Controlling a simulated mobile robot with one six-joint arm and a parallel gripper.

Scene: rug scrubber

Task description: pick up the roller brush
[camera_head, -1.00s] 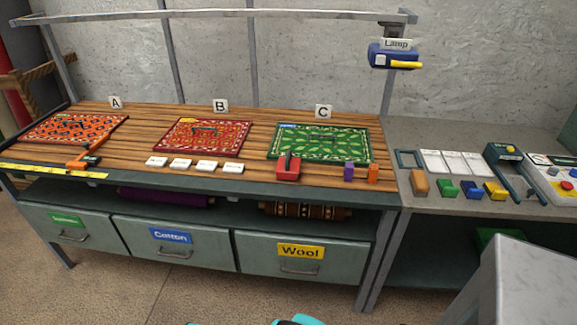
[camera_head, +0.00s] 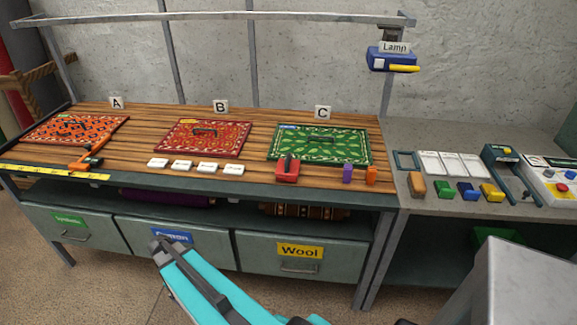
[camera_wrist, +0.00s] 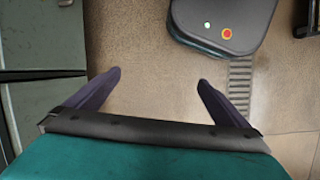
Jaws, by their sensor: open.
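An orange tool with a dark part (camera_head: 88,158), which looks like the roller brush, lies at the front left of the wooden bench top (camera_head: 130,150), by the yellow ruler and the rug under A. It is small in this view, so I cannot make out its roller clearly. My gripper (camera_wrist: 158,82) is open and empty in the wrist view, over bare floor. In the head view my turquoise arm reaches in from the bottom, with a dark finger in front of the Cotton drawer, below bench level and apart from the orange tool. The wrist view does not show the tool.
Rugs lie under A (camera_head: 75,129), B (camera_head: 203,138) and C (camera_head: 320,143). White tags (camera_head: 195,166), a red block with a dark handle (camera_head: 287,170) and purple and orange pieces line the front edge. A lamp (camera_head: 392,60) hangs above. A grey box (camera_head: 525,285) stands lower right.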

